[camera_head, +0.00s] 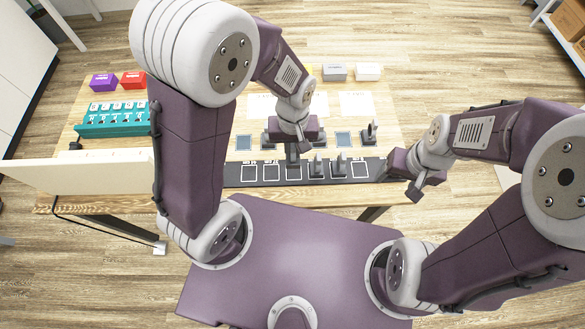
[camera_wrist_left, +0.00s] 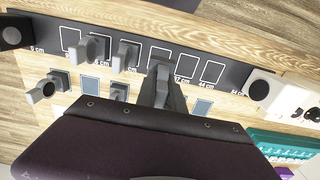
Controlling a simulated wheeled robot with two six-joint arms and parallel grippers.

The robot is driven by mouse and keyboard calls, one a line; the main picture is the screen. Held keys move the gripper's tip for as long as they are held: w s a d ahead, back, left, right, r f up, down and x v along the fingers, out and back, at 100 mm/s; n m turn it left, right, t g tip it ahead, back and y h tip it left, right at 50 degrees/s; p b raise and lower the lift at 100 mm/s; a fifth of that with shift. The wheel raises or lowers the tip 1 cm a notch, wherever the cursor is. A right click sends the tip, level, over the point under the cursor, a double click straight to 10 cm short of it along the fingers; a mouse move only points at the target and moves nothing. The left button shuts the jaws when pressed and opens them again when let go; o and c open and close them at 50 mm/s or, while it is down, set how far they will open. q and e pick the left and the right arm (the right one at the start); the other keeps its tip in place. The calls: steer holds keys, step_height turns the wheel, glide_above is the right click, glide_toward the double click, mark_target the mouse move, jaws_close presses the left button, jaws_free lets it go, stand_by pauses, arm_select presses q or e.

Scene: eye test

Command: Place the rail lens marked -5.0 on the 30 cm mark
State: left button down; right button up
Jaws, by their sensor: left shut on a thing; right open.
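The black rail (camera_head: 230,176) runs along the table's near edge, with white-outlined squares. It also shows in the left wrist view (camera_wrist_left: 232,78), where 37 cm and 44 cm label two empty squares. My left gripper (camera_head: 292,150) is over the rail's middle. It is shut on a grey rail lens, mostly hidden between its fingers (camera_wrist_left: 161,95); its marking cannot be read. The fingers are at the square beside the 37 cm one, whose label is hidden. Two grey lens holders (camera_wrist_left: 98,46) (camera_wrist_left: 128,54) stand on neighbouring squares. My right gripper (camera_head: 415,188) is open and empty by the rail's right end.
Behind the rail are blue-grey pads (camera_head: 343,138), some empty, and another lens holder (camera_head: 370,132). A teal rack (camera_head: 113,130), a purple box (camera_head: 103,83) and a red box (camera_head: 133,80) stand left. A pale panel (camera_head: 80,172) stands at the left edge.

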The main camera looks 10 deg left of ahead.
mark_target(294, 162)
arm_select(q)
steer(key=f, duration=0.3)
steer(key=shift+w+d+f, duration=0.15)
steer(key=shift+d+f, duration=0.05)
steer(key=shift+f, duration=0.2)
step_height(294, 162, down, 3)
steer(key=shift+a+f+b, duration=0.15)
steer(key=shift+b, duration=0.4)
steer(key=shift+f, duration=0.2)
steer(key=shift+f, duration=0.15)
steer(key=c, duration=1.5)
jaws_free()
steer(key=shift+o, duration=0.2)
